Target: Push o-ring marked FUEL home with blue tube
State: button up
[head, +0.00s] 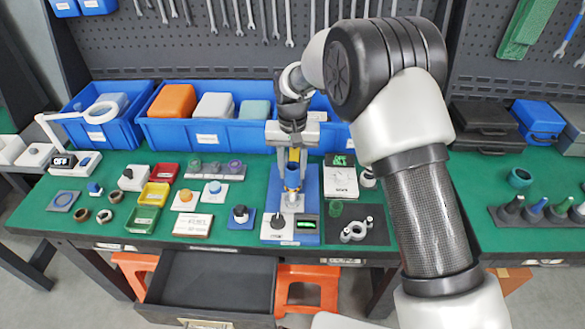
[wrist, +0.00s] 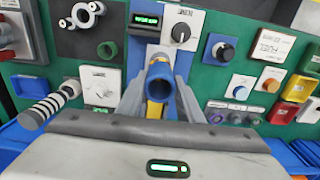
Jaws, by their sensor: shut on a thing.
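My gripper (head: 292,158) is shut on the blue tube (head: 292,180), above a blue test stand (head: 305,200). In the wrist view the tube (wrist: 159,78) sits between the two grey fingers, its round open end toward the camera. A yellow part (wrist: 154,109) shows beside it between the fingers. The stand's front carries a black knob (head: 277,221) and a lit green display (head: 306,224). I cannot make out an o-ring marked FUEL; the spot below the tube is hidden. Whether the tube touches anything below is unclear.
A small green cylinder (head: 335,208) and a grey metal fitting (head: 356,230) lie on a dark mat to the right. A white lettered box (head: 193,226) and small knob units lie left. Blue bins (head: 180,132) line the back. An open drawer (head: 208,283) juts out in front.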

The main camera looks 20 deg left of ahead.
aim_at(293, 183)
jog(key=shift+f+b, duration=1.9)
jog(key=shift+f, duration=1.15)
jog(key=shift+r, duration=0.2)
notch_tip(293, 183, up, 9)
jog(key=p, duration=0.5)
dwell(0.4)
